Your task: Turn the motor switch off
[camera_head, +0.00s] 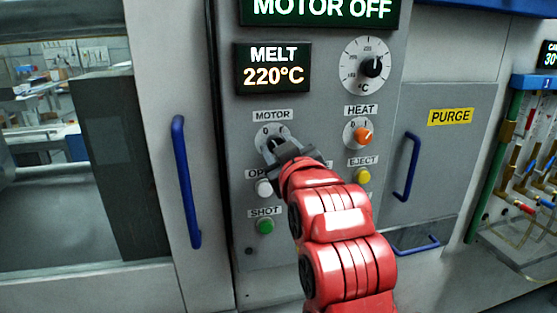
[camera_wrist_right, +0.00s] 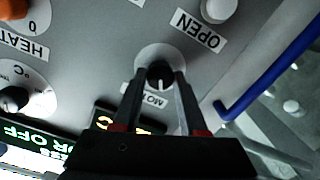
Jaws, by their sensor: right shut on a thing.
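The motor switch (camera_head: 272,132) is a round pale dial under the MOTOR label on the grey panel. My right gripper (camera_head: 273,147) is at this dial and covers its lower part in the head view. In the right wrist view, the dark knob of the motor switch (camera_wrist_right: 160,70) sits between the two fingertips of my right gripper (camera_wrist_right: 159,82), which is shut on it. A white mark on the knob points toward the partly hidden MOTOR label. The display (camera_head: 322,10) at the top reads MOTOR OFF. My left gripper is not in view.
An orange heat knob (camera_head: 364,135) is to the right. A white open button (camera_head: 265,188), a green shot button (camera_head: 265,226) and a yellow eject button (camera_head: 363,176) are below. Blue handles (camera_head: 184,185) and (camera_head: 407,168) stick out on both sides.

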